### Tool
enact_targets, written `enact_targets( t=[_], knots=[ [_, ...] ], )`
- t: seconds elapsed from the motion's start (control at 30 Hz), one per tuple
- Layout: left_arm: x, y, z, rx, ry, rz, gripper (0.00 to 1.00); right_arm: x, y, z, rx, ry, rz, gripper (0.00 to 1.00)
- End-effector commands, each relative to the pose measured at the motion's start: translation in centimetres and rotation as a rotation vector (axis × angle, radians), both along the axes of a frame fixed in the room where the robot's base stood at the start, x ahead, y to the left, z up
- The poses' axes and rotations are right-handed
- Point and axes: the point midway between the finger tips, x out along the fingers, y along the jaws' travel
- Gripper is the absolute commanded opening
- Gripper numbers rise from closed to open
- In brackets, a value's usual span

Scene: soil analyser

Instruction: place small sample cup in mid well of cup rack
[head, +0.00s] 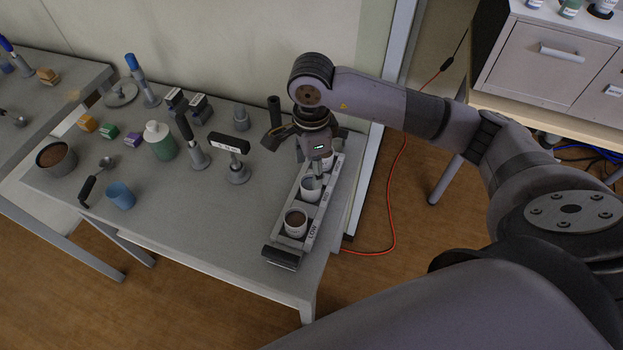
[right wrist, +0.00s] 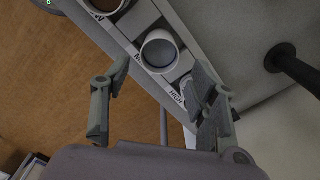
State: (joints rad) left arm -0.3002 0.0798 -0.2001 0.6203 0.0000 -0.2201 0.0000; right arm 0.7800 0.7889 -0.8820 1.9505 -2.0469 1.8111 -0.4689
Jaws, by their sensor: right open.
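The cup rack (head: 275,250) is a long pale tray at the right end of the grey table, with LOW, MID and HIGH labels. A small white sample cup (head: 310,190) sits in the mid well; the right wrist view shows it from above with a grey interior (right wrist: 160,51). A cup with brown soil (head: 296,222) is in the low well. Another cup (right wrist: 186,84) is at the high well, partly hidden by a finger. My right gripper (right wrist: 160,80) is open and empty, above the mid-to-high part of the rack. My left gripper is not in view.
A dark upright post (right wrist: 292,67) stands beside the rack. The front middle of the table is clear.

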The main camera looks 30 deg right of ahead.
Motion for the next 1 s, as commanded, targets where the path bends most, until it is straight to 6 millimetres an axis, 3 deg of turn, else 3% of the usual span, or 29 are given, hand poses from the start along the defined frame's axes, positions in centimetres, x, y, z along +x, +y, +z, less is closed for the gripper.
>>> enact_targets(
  t=[0.1,0.33,1.0],
  knots=[
    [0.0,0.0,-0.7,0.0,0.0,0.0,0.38,0.1,0.0,2.4,0.0,-0.005,0.002,0.54],
    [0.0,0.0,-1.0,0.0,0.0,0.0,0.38,0.0,0.0,5.4,0.0,-0.001,0.001,0.54],
    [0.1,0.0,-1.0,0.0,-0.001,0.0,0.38,0.0,0.0,5.9,0.0,0.001,0.001,0.54]
  ],
)
